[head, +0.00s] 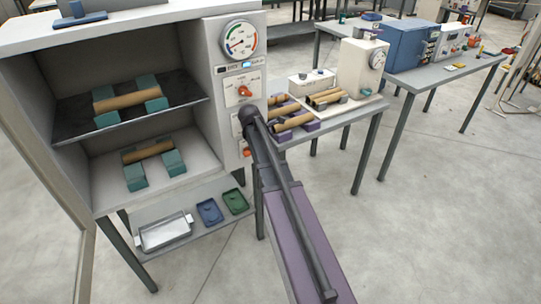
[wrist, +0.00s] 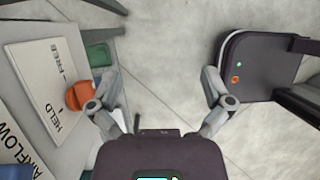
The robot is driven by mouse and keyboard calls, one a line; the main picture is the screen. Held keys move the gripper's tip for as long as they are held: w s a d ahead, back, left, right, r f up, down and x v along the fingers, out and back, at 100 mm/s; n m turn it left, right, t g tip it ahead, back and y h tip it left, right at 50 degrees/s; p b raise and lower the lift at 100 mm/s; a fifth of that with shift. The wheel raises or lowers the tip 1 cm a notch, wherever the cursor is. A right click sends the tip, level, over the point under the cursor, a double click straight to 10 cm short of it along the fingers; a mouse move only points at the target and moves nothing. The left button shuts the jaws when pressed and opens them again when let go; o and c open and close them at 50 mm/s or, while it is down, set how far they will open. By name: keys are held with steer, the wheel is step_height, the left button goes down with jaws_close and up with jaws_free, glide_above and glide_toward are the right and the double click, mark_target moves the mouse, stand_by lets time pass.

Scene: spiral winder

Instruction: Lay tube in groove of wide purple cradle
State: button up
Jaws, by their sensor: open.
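Brown tubes (head: 294,122) lie at purple cradles (head: 312,126) on the side table in the head view. My arm partly covers this area, and I cannot tell which cradle is the wide one or whether a tube sits in its groove. My gripper (wrist: 160,76) is open and empty in the wrist view, with bare floor between its fingers. Its left finger is beside an orange knob (wrist: 80,95) on a panel marked HELD and FREE; I cannot tell whether they touch. In the head view the gripper is hidden behind my arm.
A cabinet (head: 228,95) holds a tube (head: 130,98) on teal cradles (head: 152,83) on its upper shelf and another (head: 148,152) below. More tubes (head: 325,97) lie by a white machine (head: 362,68). A metal tray (head: 164,232) sits low. Floor at right is clear.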

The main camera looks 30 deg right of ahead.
steer(key=shift+s+a+f, duration=0.15)
steer(key=shift+s+a, duration=0.05)
steer(key=shift+a, duration=0.35)
stand_by(0.4)
step_height(320, 180, up, 7)
steer(key=p, duration=0.7)
steer(key=shift+f, duration=0.1)
stand_by(0.4)
steer(key=s+a+f+m+y+b, duration=0.1)
steer(key=s+a+f+m+b, duration=0.5)
steer(key=f+b, duration=1.2)
steer(key=s+a+f+m+y+b, duration=0.2)
steer(key=s+a+f+m+b, duration=0.4)
steer(key=f+b, duration=1.3)
steer(key=s+a+f+m+y+b, duration=0.1)
steer(key=s+a+f+m+b, duration=0.5)
steer(key=f+b, duration=1.2)
steer(key=shift+s+a+f+m+t+y+b, duration=0.35)
steer(key=shift+s+a+f, duration=0.2)
steer(key=shift+a+f, duration=0.4)
